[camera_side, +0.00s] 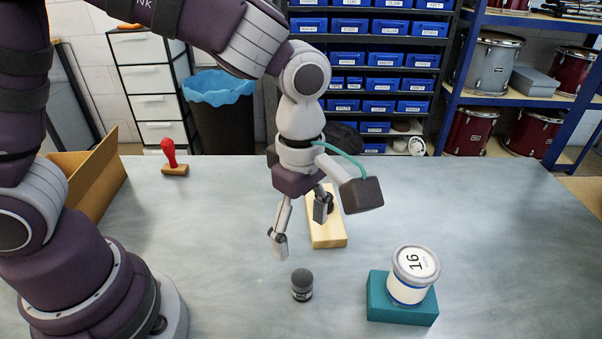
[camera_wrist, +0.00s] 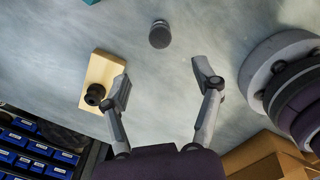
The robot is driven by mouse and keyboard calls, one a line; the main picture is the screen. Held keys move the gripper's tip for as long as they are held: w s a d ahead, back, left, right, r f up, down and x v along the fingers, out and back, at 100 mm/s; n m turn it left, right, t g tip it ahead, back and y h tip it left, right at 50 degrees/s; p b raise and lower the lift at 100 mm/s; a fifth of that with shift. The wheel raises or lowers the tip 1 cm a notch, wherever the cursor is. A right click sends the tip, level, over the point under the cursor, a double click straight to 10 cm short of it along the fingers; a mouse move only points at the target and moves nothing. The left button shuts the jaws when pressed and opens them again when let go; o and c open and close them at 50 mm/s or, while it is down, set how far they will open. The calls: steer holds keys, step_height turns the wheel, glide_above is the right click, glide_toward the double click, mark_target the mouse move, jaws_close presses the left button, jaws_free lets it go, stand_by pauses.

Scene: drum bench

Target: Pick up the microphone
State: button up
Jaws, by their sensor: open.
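The microphone (camera_side: 302,285) is a short dark thing with a rounded dark grey head, standing on the grey bench in front of my gripper in the side view. My gripper (camera_side: 300,225) is open and empty above the bench, behind and above the microphone. In the wrist view the microphone (camera_wrist: 159,35) lies beyond the fingertips, near the top middle. The two fingers of my gripper (camera_wrist: 163,84) are spread wide there. Nothing is between them but bare bench. The gripper and the microphone are apart.
A white numbered can (camera_side: 409,277) sits on a teal block (camera_side: 376,306) right of the microphone. A wooden block (camera_side: 327,236) with a black knob (camera_wrist: 95,94) lies behind the gripper. A red-handled stamp (camera_side: 172,158) and a cardboard box (camera_side: 98,177) are at left. The bench (camera_side: 220,250) is otherwise clear.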

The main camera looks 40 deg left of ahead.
mark_target(302, 275)
step_height(302, 275, down, 11)
steer(key=shift+r, duration=0.15)
jaws_close()
stand_by(0.5)
